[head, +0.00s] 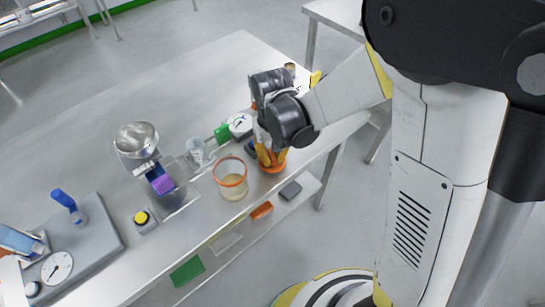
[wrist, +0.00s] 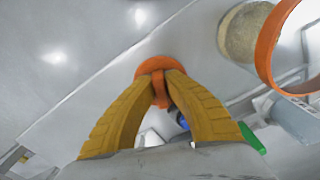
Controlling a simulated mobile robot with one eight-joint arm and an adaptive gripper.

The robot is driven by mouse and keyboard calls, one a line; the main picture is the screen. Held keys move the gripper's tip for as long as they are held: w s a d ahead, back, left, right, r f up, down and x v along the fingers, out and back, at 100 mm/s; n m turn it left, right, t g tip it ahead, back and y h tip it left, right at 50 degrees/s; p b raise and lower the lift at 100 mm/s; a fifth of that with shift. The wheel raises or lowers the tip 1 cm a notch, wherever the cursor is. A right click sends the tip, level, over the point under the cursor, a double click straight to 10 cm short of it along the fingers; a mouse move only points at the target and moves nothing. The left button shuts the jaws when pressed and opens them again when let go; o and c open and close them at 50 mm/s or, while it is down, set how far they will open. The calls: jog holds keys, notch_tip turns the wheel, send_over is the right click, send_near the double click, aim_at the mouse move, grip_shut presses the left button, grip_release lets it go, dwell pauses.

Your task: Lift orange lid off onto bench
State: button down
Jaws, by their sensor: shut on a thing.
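The orange lid (wrist: 155,64) is between the tips of my gripper's yellow fingers (wrist: 162,88) in the wrist view. My gripper is shut on it. In the head view the lid (head: 272,169) shows below my gripper (head: 268,158), to the right of the clear jar. The jar (head: 231,186) has an orange rim, is open at the top and holds pale material; it stands upright near the bench's front edge. In the wrist view the jar (wrist: 245,32) is at the upper right. I cannot tell whether the lid touches the bench.
The grey bench (head: 215,85) has wide free room behind the jar. A round dial (head: 240,124), a green block (head: 221,133) and a clear beaker (head: 197,152) stand close behind. A metal bowl (head: 136,138) and a yellow button (head: 142,217) are left.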

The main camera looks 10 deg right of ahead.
aim_at(272, 156)
jog(key=shift+f, duration=0.25)
jog(key=c, duration=1.5)
grip_release()
jog(key=shift+o, duration=0.2)
jog(key=shift+r, duration=0.15)
notch_tip(272, 156, up, 12)
